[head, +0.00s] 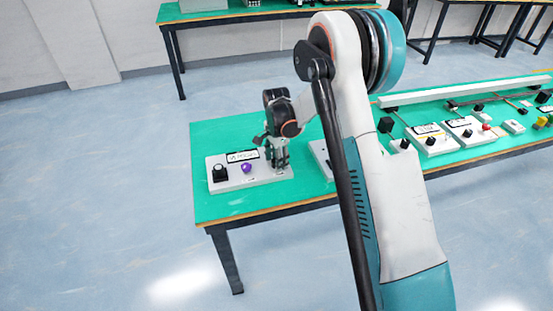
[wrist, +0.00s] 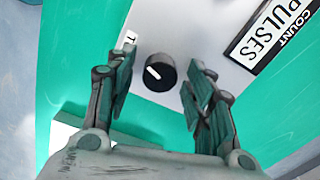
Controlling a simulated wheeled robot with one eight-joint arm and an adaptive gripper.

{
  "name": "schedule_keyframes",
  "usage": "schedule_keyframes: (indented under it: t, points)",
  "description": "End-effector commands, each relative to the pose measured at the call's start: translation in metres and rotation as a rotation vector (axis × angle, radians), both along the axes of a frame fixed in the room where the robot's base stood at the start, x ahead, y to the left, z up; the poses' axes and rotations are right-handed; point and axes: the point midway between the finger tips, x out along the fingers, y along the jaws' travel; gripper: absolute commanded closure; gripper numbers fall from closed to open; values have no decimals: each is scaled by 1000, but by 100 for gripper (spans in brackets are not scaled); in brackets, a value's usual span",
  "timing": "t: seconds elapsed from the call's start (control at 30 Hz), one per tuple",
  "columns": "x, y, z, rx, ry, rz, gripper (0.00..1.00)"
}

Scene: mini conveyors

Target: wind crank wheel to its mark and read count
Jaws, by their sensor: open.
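A white panel (head: 217,187) lies on the green bench. It carries a label plate (head: 242,156), a black knob (head: 219,172) at its left and a purple round part (head: 247,168) near its middle. My gripper (head: 278,160) points down over the panel's right end. In the wrist view, my gripper (wrist: 158,82) is open. A round black knob (wrist: 160,73) with a white pointer line shows between its fingers, with a gap on each side. The label plate (wrist: 268,35) reads "COUNT PULSES". I see no crank handle or target mark clearly; a small white tag (wrist: 130,38) is partly cut off by the left finger.
The green bench (head: 215,135) has free room behind the panel. A second white panel (head: 321,154) is partly hidden by my arm. More white boxes (head: 432,140) and a long white rail (head: 465,88) are at the right. Another bench (head: 230,14) stands at the back.

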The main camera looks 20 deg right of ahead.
Motion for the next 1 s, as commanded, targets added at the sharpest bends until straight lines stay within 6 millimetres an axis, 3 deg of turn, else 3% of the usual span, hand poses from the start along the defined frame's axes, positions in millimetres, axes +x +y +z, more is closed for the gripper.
schedule_keyframes:
  t: [0.23,0.7,1.0]
  points:
    - [0,0,12,0,0,0,52]
    - [0,0,99,0,0,0,52]
    - [0,0,120,0,0,0,52]
